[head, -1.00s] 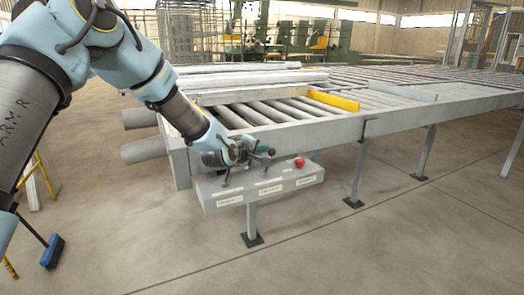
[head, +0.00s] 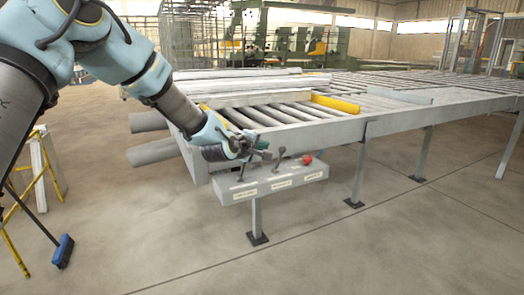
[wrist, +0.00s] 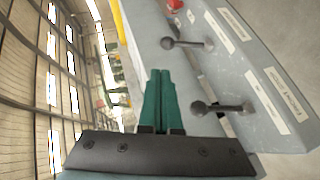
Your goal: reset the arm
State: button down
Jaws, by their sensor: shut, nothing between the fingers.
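My gripper (head: 262,149) is at the end of my arm, above the left part of a grey control box (head: 268,186). Its two green fingers (wrist: 160,95) lie together in the wrist view, with nothing between them. Two dark ball-ended levers, a nearer one (wrist: 220,108) and a farther one (wrist: 187,44), stand on the box to the right of the fingers. The fingers look apart from both levers in the wrist view.
A red button (head: 307,160) is at the box's right end. A roller conveyor (head: 345,130) with a yellow bar (head: 335,103) and grey profiles (head: 255,85) stands behind the box. A blue broom (head: 63,251) and a yellow-legged stand (head: 40,170) are at left. The front floor is clear.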

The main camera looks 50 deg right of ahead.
jog(key=shift+a, duration=0.1)
dwell(0.5)
jog(key=w+a+f+m+t+y, duration=0.1)
jog(key=w+a+y, duration=0.3)
jog(key=a, duration=0.7)
jog(key=w+a+f+y, duration=0.2)
jog(key=w+a, duration=0.3)
jog(key=a, duration=0.6)
jog(key=w+a+f+m+t+y, duration=0.15)
jog(key=w+a, duration=0.35)
jog(key=a, duration=0.6)
jog(key=s+a+g+y, duration=0.2)
jog(key=s+a+y, duration=0.15)
jog(key=a, duration=1.45)
jog(key=s+a+g+y, duration=0.1)
jog(key=s+a, duration=0.3)
jog(key=a, duration=0.3)
jog(key=s+a+n+g+y, duration=0.1)
jog(key=s+a, duration=0.4)
jog(key=a, duration=0.2)
jog(key=shift+s+y, duration=0.3)
jog(key=shift+g, duration=0.25)
